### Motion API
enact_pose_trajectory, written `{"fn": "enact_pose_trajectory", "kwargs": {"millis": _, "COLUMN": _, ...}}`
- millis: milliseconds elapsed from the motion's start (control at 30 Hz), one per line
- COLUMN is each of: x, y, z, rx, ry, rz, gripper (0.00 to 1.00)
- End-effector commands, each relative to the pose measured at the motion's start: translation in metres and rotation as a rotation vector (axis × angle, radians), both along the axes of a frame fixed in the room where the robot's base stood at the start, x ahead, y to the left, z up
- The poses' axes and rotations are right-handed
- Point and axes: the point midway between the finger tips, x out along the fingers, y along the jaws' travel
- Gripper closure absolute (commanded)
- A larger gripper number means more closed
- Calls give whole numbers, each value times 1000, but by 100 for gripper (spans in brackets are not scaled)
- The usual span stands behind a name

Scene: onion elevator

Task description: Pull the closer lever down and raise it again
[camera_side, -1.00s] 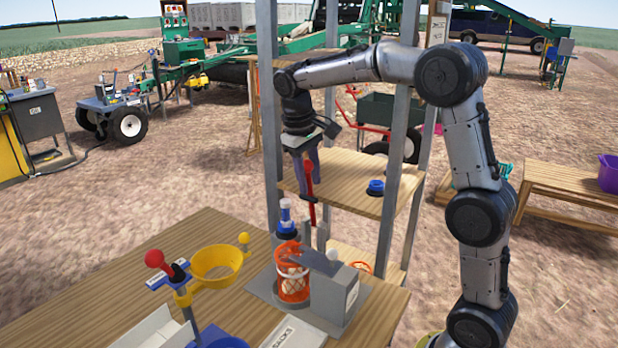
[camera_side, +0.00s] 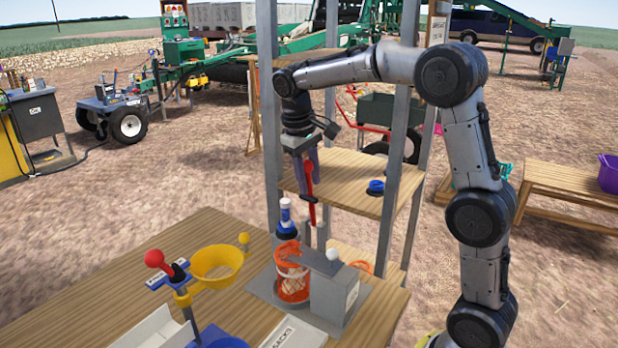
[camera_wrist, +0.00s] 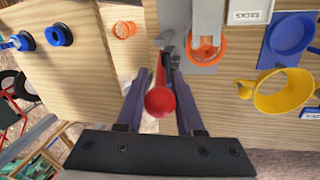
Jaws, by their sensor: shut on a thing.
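The closer lever is a red-handled lever (camera_side: 311,200) standing upright behind the grey closer machine (camera_side: 337,295) on the wooden table. My gripper (camera_side: 307,163) points down and is shut around the lever's top. In the wrist view the lever's red ball (camera_wrist: 160,102) sits between the two purple fingers. An orange mesh sack (camera_side: 292,283) hangs in an orange ring at the front of the machine. A blue-and-white bottle-like piece (camera_side: 286,218) stands just behind the sack.
A yellow funnel (camera_side: 216,262) and a red-knobbed lever (camera_side: 155,259) stand on the left of the table. A wooden shelf (camera_side: 345,180) with a blue ring (camera_side: 376,187) and grey posts stand close behind my gripper.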

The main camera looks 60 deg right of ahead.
Motion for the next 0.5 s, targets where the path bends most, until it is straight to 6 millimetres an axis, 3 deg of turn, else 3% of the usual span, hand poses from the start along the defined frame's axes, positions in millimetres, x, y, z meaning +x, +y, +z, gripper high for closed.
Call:
{"fn": "enact_pose_trajectory", "kwargs": {"millis": 267, "x": 0, "y": 16, "z": -2, "rx": -95, "ry": 0, "rz": 8, "gripper": 100}}
{"fn": "enact_pose_trajectory", "kwargs": {"millis": 500, "x": 0, "y": 43, "z": -13, "rx": -285, "ry": -1, "rz": 12, "gripper": 100}}
